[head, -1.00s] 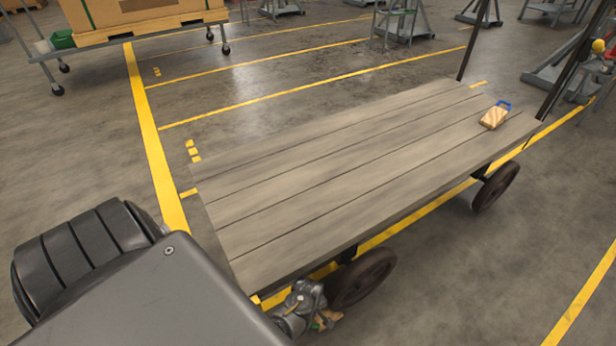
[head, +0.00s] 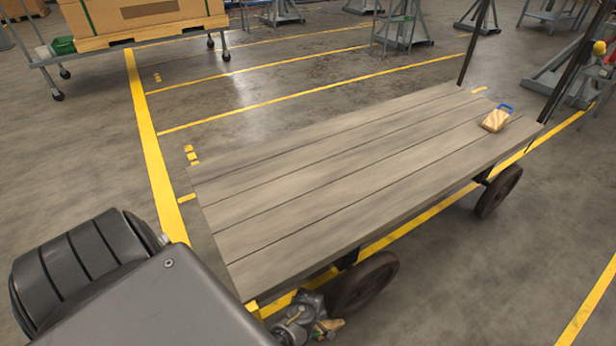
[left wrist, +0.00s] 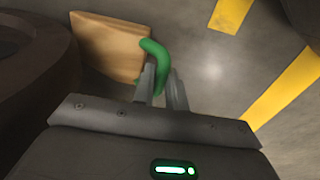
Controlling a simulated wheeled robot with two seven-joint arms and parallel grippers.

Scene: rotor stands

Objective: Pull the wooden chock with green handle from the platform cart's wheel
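The wooden chock (left wrist: 105,45) with a green handle (left wrist: 160,62) lies on the floor beside the cart's dark wheel (left wrist: 30,60) in the left wrist view. I cannot tell whether chock and wheel touch. My left gripper (left wrist: 165,78) has its fingers close together with the green handle between them. In the head view, my left gripper (head: 312,326) is low beside the cart's near wheel (head: 364,284), and the chock (head: 330,325) is small and partly hidden by it. The platform cart (head: 350,180) has a grey plank deck. My right gripper is not in view.
Another wooden block with a blue handle (head: 496,119) lies on the deck's far right end. A second cart wheel (head: 498,190) stands further right. Yellow lines mark the floor. Open floor (head: 480,285) lies right of the near wheel. A cart with boxes (head: 145,18) stands at the back left.

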